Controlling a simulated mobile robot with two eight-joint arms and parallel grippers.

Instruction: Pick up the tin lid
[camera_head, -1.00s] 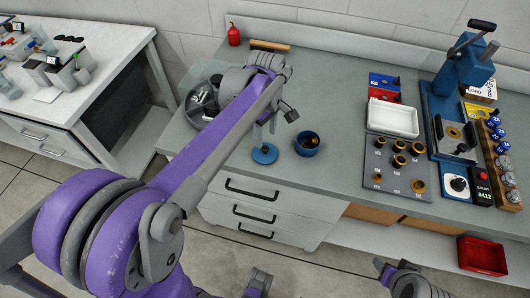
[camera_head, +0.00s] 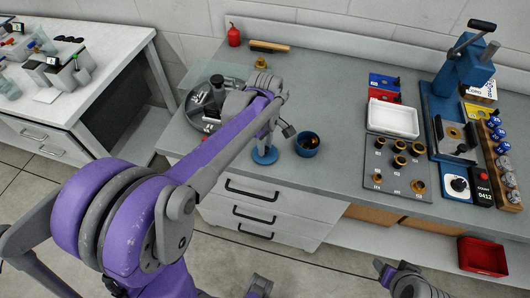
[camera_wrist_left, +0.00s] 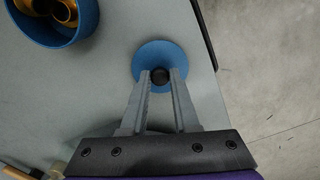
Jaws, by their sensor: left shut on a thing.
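The tin lid (camera_head: 265,156) is a round blue disc near the front edge of the grey workbench (camera_head: 330,75). In the left wrist view the lid (camera_wrist_left: 160,52) has a black knob at its centre. My left gripper (camera_head: 266,146) points down at the lid, and in the wrist view its fingertips (camera_wrist_left: 160,77) are closed on the knob. I cannot tell whether the lid is touching the bench or slightly above it. My right gripper (camera_head: 384,268) is low in front of the bench, small and partly cut off by the frame.
A blue tin (camera_head: 307,145) with brass parts inside stands just right of the lid. A grey round tray (camera_head: 196,110) is behind my left arm. A white tray (camera_head: 393,118), a board of brass parts and a blue press (camera_head: 462,70) stand to the right. The bench between is clear.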

